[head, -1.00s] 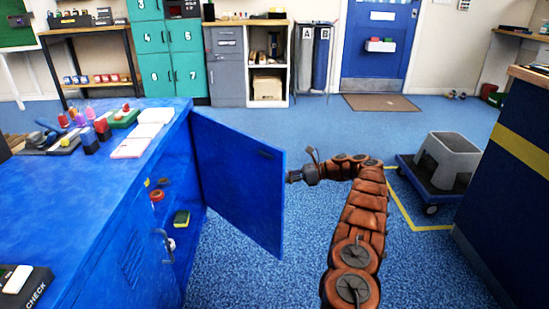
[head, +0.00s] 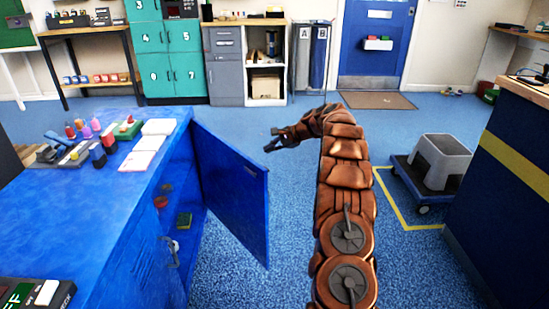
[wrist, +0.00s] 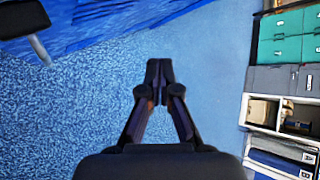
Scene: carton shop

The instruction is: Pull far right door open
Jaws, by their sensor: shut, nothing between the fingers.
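The far right door (head: 230,195) of the blue cabinet (head: 165,215) stands open, swung out from the cabinet's far end. Its small dark handle (head: 251,170) is near the free upper edge. My gripper (head: 272,142) is shut and empty, beyond the door's free edge and apart from it in the head view. In the wrist view my gripper (wrist: 158,68) points over bare blue floor. A blue surface shows there at upper left, with a grey bar-like part; I cannot tell which part of the cabinet this is.
Inside the cabinet lie a green-and-yellow item (head: 184,220) and a reddish round item (head: 161,202). A grey step stool (head: 441,160) sits on a blue trolley (head: 400,172) at right. A dark counter (head: 505,180) stands at far right. The floor beyond the door is clear.

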